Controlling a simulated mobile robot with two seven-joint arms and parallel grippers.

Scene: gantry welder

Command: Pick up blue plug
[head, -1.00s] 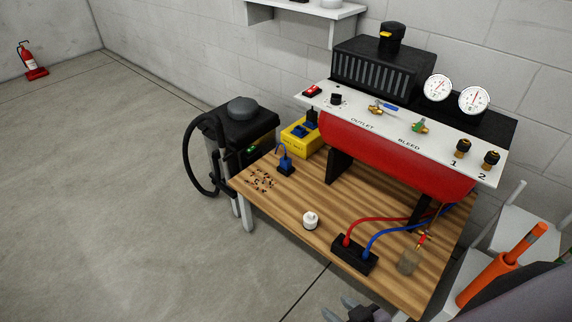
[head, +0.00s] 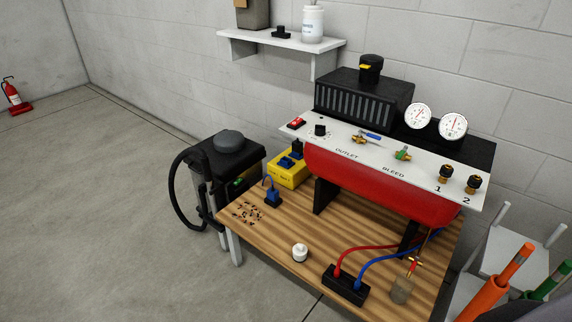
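A blue plug (head: 272,198) with a short blue cable loop on top stands on the wooden table (head: 262,233) near its left back edge. It sits next to a patch of dark crumbs. A yellow box (head: 287,176) with blue sockets stands behind it, with a black plug-like piece at its back. Neither of my grippers shows in the head view now.
A black-topped vacuum (head: 228,160) with a hose stands left of the table. A red compressor tank (head: 375,180) with a control panel fills the table's back right. A white knob (head: 300,253) and a black block (head: 345,284) with red and blue hoses sit in front.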

